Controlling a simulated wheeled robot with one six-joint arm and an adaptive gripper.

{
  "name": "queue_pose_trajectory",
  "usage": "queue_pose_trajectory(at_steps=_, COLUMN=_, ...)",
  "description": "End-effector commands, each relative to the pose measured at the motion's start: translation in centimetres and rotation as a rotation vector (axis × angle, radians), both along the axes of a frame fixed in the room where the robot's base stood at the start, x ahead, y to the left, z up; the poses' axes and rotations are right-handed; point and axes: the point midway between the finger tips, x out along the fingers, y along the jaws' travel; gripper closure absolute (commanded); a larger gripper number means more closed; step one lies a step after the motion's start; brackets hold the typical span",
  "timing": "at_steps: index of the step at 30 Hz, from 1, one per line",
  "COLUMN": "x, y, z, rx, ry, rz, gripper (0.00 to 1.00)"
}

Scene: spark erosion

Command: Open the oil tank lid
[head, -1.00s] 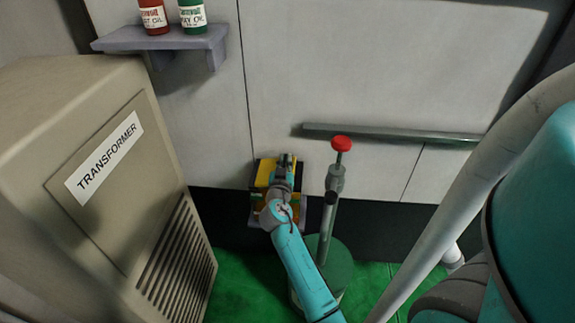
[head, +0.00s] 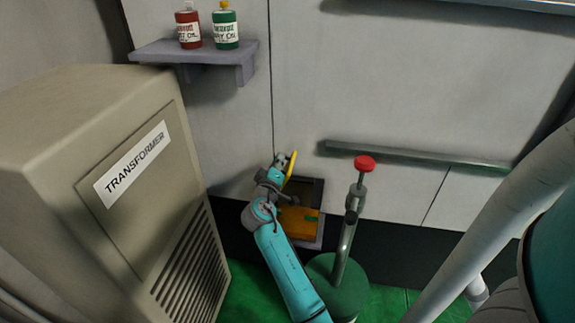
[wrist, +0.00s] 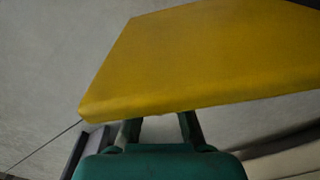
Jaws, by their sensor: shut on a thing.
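The yellow lid (head: 291,165) stands steeply tilted, almost edge-on, at the left side of the oil tank in the head view. In the wrist view the lid (wrist: 200,60) fills the upper middle as a broad yellow plate. My gripper (head: 283,164) is shut on the lid's edge; its two fingers (wrist: 160,128) reach the lid's near edge in the wrist view. The oil tank (head: 312,186) shows a dark open top with an orange-yellow surface (head: 298,222) at its front. My arm hides the tank's left part, and whether a hinge joins lid and tank is hidden.
A green drum with a pipe and red knob (head: 365,163) stands close right of the tank. A transformer cabinet (head: 135,165) is on the left. A shelf (head: 195,50) with two bottles and a wall rail (head: 415,155) are behind. Green floor shows in front.

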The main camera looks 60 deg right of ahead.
Motion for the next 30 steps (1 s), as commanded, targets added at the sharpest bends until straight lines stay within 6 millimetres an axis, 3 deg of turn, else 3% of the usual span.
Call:
queue_pose_trajectory(at_steps=15, x=4.5, y=1.9, z=-0.9, rx=-0.16, ry=0.389, rz=0.001, gripper=1.0)
queue_pose_trajectory(at_steps=30, x=5.8, y=2.4, z=-1.6, rx=-0.215, ry=0.519, rz=0.001, gripper=1.0)
